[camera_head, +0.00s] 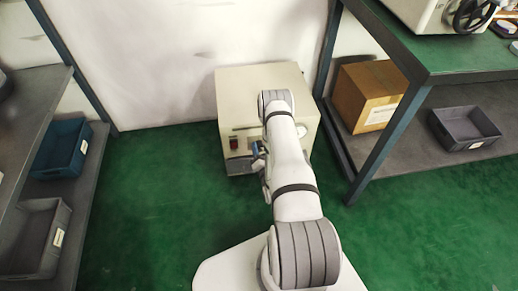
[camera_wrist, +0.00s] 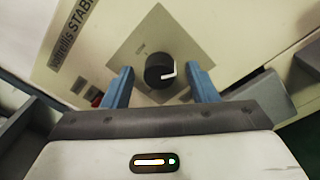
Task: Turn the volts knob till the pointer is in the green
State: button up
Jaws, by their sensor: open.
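The cream stabiliser cabinet (camera_head: 240,90) stands on the floor against the wall, with its front toward me. In the wrist view its black knob (camera_wrist: 158,72) sits on a square grey plate (camera_wrist: 146,45). A white line on the knob points right and slightly down. My gripper (camera_wrist: 162,82) is open, with one blue finger on each side of the knob and a gap to both. I cannot tell how deep the fingers reach. In the head view my arm hides the knob. A pale round shape (camera_head: 303,131) shows right of my arm, perhaps the dial; no pointer or green is readable.
A red switch (camera_head: 234,143) is on the cabinet front. A shelf with a cardboard box (camera_head: 371,95) and a grey bin (camera_head: 465,127) stands close on the right. Shelves with blue (camera_head: 61,148) and grey bins stand left. Green floor (camera_head: 150,190) is clear between.

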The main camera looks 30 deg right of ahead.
jog(key=shift+c, duration=0.3)
jog(key=c, duration=0.9)
jog(key=shift+m, duration=0.3)
jog(key=m, duration=0.7)
jog(key=shift+f+p, duration=0.1)
jog(key=shift+p, duration=0.25)
jog(key=m, duration=0.4)
jog(key=shift+f+m+h, duration=0.1)
jog(key=shift+m+h, duration=0.3)
jog(key=shift+a+m+p, duration=0.1)
jog(key=shift+m+p, duration=0.25)
jog(key=shift+m, duration=1.55)
